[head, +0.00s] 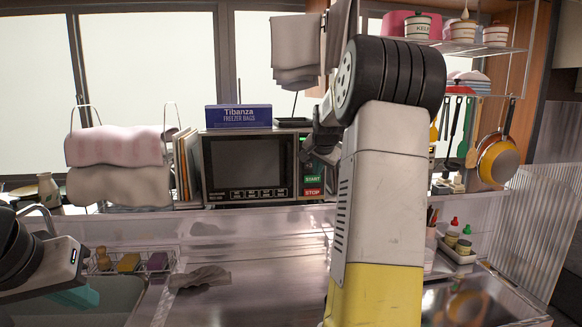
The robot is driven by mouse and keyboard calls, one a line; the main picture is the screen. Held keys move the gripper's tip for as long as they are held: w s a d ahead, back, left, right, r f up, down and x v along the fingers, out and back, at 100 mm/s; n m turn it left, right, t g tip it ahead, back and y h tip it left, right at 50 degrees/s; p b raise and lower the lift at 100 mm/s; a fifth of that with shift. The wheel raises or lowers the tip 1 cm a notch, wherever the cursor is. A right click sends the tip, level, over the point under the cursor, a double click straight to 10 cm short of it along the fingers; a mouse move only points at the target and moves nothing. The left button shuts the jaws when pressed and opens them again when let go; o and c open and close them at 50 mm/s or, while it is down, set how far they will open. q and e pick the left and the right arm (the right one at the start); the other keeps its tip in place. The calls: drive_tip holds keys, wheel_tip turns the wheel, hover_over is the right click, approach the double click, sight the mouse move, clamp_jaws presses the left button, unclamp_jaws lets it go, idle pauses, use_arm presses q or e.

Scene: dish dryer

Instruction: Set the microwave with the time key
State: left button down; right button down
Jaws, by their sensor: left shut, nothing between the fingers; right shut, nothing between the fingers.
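The microwave (205,165) stands on the back counter with its dark door facing me. A strip of small keys (265,193) runs below its window, too small to read. On its right are the green START key (313,180) and the red STOP key (312,193). My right gripper (313,147) is shut and empty in front of the upper part of the right-hand panel, covering the area above START. I cannot tell whether it touches a key. I cannot make out which key is the time key.
A blue box of freezer bags (238,116) sits on top of the microwave. A towel rack with towels (118,186) stands to the left. A grey cloth (200,278) lies on the metal counter (255,295) beside the sink. My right forearm blocks the view right of the keys.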

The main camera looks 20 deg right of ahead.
drive_tip(key=shift+s+a, duration=0.25)
drive_tip(key=shift+s, duration=0.75)
idle(1.8)
